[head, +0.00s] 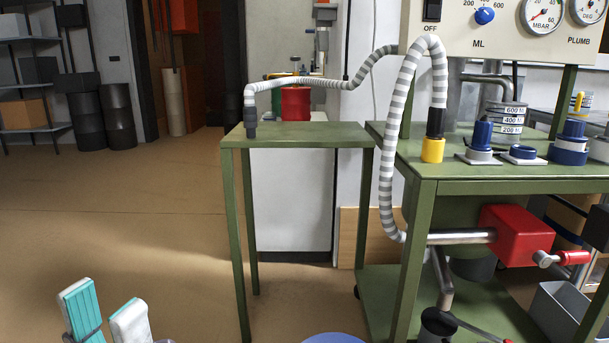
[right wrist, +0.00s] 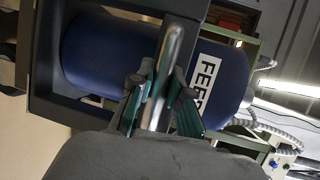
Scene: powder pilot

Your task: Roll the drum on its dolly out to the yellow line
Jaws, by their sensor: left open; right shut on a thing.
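The blue drum (right wrist: 105,52), with a white label reading "FEED" in part, fills much of the right wrist view and looks tilted there. A dark frame (right wrist: 42,62), apparently the dolly, runs beside it. My right gripper (right wrist: 158,100) is shut on a shiny metal bar (right wrist: 172,45), apparently the dolly's handle, in front of the drum. A blue rounded top (head: 335,338), probably the drum's, just shows at the bottom of the head view. My left gripper (head: 105,306) is open and empty at the lower left of the head view. I see no yellow line.
A green table (head: 305,134) carries the end of a striped hose (head: 398,125). A green workbench (head: 490,182) with gauges, a red box (head: 517,236) and fittings stands at the right. The brown floor (head: 130,205) at left is clear.

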